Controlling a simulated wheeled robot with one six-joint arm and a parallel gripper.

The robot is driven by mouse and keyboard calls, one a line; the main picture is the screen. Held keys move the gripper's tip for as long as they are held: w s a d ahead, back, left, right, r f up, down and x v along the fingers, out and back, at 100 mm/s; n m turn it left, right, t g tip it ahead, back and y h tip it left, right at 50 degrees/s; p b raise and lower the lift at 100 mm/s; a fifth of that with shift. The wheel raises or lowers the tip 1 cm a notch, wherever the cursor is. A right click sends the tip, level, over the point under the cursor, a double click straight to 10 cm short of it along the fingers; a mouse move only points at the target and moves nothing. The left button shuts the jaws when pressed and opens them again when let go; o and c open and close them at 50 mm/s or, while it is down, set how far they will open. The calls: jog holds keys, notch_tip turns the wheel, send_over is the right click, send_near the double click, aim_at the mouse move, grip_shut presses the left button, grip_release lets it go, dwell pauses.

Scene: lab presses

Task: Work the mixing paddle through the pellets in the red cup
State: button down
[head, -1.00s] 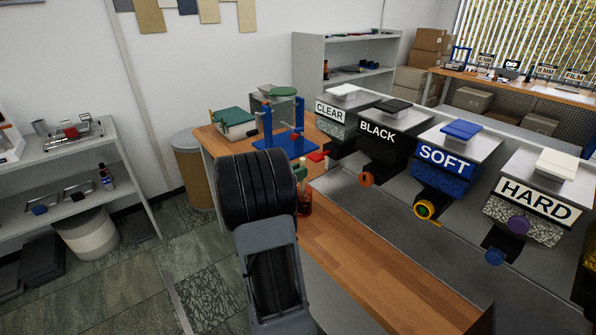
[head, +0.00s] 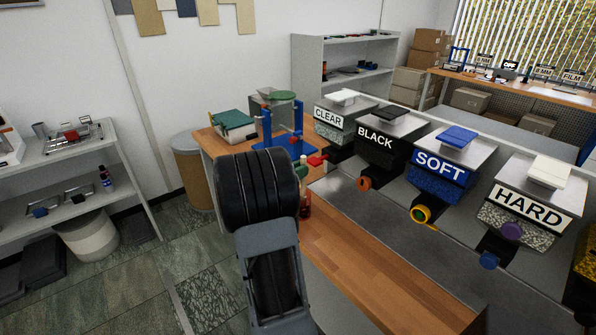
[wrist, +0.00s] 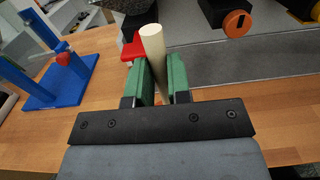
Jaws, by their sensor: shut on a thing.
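The mixing paddle's cream handle (wrist: 154,50) stands up between the green fingertips of my gripper (wrist: 160,82) in the wrist view. The gripper is shut on it. In the head view my gripper (head: 302,172) is mostly hidden behind my dark wrist. The red cup (head: 306,207) shows partly just beyond the wrist, on the wooden bench, below the fingertips. The paddle's lower end and the pellets are hidden, so I cannot tell how deep the paddle sits in the cup.
A blue stand (head: 285,146) is at the bench's back left, with a red piece (head: 317,160) right of it. Hoppers marked CLEAR, BLACK (head: 393,140), SOFT (head: 440,172) and HARD (head: 530,205) line the right. Bare bench wood (head: 370,270) lies in front.

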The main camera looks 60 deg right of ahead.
jog(key=shift+f, duration=0.2)
jog(key=f, duration=0.1)
jog(key=w+f+b, duration=0.1)
jog(key=b, duration=0.1)
jog(key=shift+w+d+f, duration=0.2)
jog(key=shift+w+f, duration=0.05)
jog(key=shift+f, duration=0.15)
jog(key=shift+r, duration=0.1)
jog(key=r, duration=0.1)
jog(key=r+p, duration=0.1)
jog(key=s+r+p, duration=0.1)
jog(key=shift+d, duration=0.3)
jog(key=shift+f, duration=0.1)
jog(key=f, duration=0.1)
jog(key=a+f+b, duration=0.1)
jog(key=f+b, duration=0.1)
jog(key=shift+w+a, duration=0.25)
jog(key=shift+a, duration=0.05)
